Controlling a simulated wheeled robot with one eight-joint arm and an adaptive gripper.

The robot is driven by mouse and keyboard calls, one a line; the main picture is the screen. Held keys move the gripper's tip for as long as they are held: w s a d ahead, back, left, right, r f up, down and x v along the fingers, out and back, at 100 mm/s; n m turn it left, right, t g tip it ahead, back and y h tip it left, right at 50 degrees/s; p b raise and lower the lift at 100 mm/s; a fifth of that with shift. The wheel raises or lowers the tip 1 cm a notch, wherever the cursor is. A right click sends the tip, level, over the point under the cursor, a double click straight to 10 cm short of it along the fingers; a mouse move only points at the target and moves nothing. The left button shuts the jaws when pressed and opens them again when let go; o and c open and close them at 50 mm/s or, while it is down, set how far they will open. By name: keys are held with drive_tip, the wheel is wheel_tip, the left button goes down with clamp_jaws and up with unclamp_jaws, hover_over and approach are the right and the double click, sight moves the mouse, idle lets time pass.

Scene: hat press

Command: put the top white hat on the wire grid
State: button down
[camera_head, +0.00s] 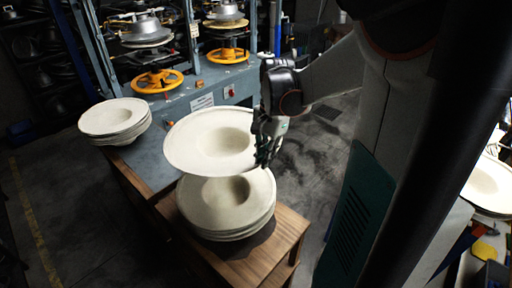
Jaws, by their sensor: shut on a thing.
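A white hat (186,150), upside down with its wide brim up, is held by its right brim edge in my gripper (266,153). The gripper is shut on that brim. The held hat is above and slightly left of a stack of white hats (242,217) on a wooden table, and it overlaps the stack's far part in the picture. I cannot tell the gap between them exactly. The wire grid is not one I can make out in this view.
The stack rests on a wooden table (289,239). Another stack of white hats (113,118) sits on the blue-grey press bench (150,163) at left. The press has yellow handwheels (157,81). More white hats (487,184) lie at the far right. Dark floor is open at left.

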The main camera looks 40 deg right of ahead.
drive_tip(key=shift+s+r+p, duration=0.1)
drive_tip(key=shift+r+p, duration=3)
drive_tip(key=shift+p, duration=1.2)
